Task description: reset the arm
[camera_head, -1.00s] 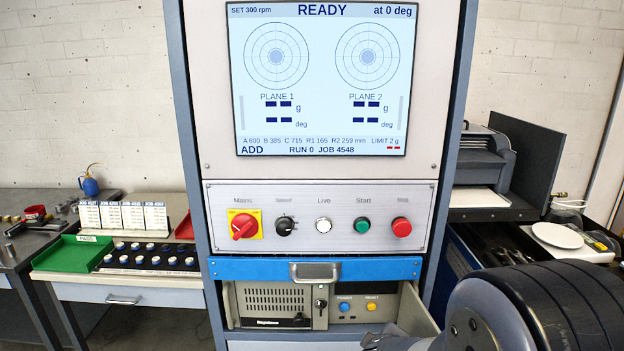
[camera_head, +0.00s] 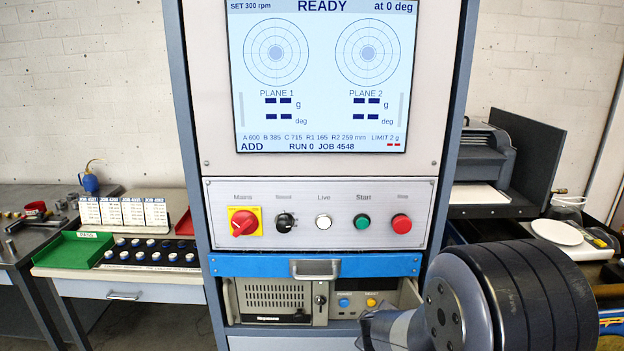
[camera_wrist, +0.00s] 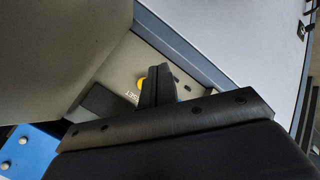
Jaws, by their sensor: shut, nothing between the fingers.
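My arm shows at the lower right of the head view as a dark, rounded joint with a grey link, in front of the cabinet's right side. The fingers are not clearly seen there. In the wrist view my gripper (camera_wrist: 157,78) is shut and empty, its dark fingers together. Beyond the fingertips is a pale panel with a yellow button (camera_wrist: 142,82) and partly hidden lettering. In the head view the yellow button (camera_head: 371,302) sits beside a blue button (camera_head: 344,302) on the lower unit. Whether the fingers touch the panel cannot be told.
The cabinet's screen (camera_head: 320,80) reads READY, above a control panel (camera_head: 320,240) with knobs and buttons. A blue drawer front (camera_head: 240,266) lies below. On the left bench are a green tray (camera_head: 75,250) and job cards. A printer (camera_head: 482,155) stands at the right.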

